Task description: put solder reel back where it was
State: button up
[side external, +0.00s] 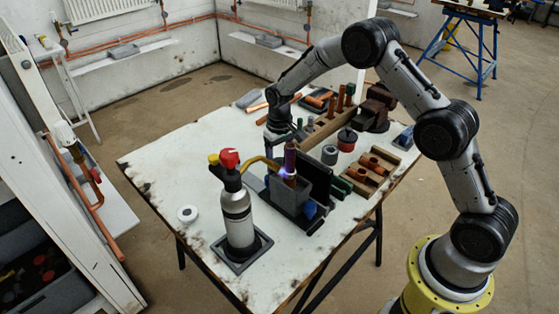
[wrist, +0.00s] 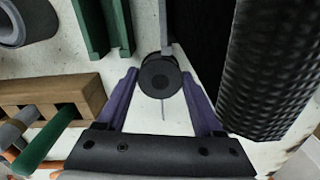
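The solder reel (wrist: 160,76) is a small dark round reel with a thin wire end hanging from it. In the wrist view it sits centred between the two purple fingertips of my gripper (wrist: 160,72), which meet its left and right sides. My gripper is shut on it. In the side view my gripper (side external: 277,138) is low over the table, behind the torch and copper pipe. The reel and fingertips are hidden there. The reel's height above the table is hard to judge.
A black upright panel (side external: 316,178) stands close to the reel, with a dark textured cylinder (wrist: 268,65) beyond it. Green channels (wrist: 103,25), a grey roll (side external: 329,154) and a wooden peg rack (wrist: 60,105) are nearby. A torch (side external: 237,210) with a lit flame stands in front.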

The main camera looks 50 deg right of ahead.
aim_at(280, 162)
jog(key=o, duration=0.3)
notch_tip(280, 162, up, 12)
jog(key=shift+r, duration=0.2)
dwell(0.4)
jog(key=s+a+r+t, duration=0.2)
jog(key=s+r+t, duration=0.1)
jog(key=s+r, duration=1.2)
jog(key=s+a+f+n+t, duration=0.1)
jog(key=s+f+t, duration=0.1)
jog(key=s, duration=1.7)
jog(key=shift+s+n+t, duration=0.3)
jog(key=shift+s+n, duration=0.05)
jog(key=shift+n, duration=0.05)
jog(key=shift+f, duration=0.1)
